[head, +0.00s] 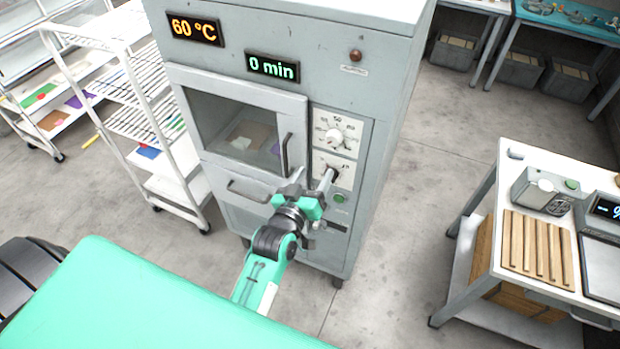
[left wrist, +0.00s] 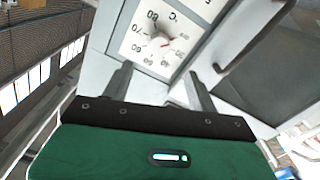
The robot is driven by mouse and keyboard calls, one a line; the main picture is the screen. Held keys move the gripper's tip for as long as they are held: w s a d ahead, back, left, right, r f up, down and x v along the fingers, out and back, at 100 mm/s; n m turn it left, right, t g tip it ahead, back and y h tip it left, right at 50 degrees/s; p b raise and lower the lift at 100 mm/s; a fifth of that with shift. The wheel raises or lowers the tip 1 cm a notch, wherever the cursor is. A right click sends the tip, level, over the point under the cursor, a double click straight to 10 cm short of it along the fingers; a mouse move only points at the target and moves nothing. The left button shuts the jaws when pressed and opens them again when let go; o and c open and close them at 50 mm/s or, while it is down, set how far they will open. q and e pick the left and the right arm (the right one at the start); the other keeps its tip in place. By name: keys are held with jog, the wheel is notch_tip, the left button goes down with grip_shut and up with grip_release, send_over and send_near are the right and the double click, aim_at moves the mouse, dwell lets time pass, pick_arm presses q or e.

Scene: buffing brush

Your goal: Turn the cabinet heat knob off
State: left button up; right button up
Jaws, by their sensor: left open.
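The grey cabinet (head: 385,160) stands ahead in the head view, with a lit 60 °C display (head: 195,29). Its upper dial has a pale round knob (head: 335,137). My left gripper (head: 312,186) is in front of the panel, below this dial, its fingers apart and empty. One finger overlaps the lower dial (head: 345,170), so its knob is partly hidden. The fingers do not touch that knob. My right gripper is not in view.
The cabinet door handle (head: 285,153) and drawer handle (head: 248,191) stick out left of the panel. A second display (head: 272,67) reads 0 min. A white rack (head: 125,105) stands at the left, a worktable (head: 520,285) at the right.

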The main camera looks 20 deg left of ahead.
pick_arm(q)
jog(key=shift+s, duration=0.75)
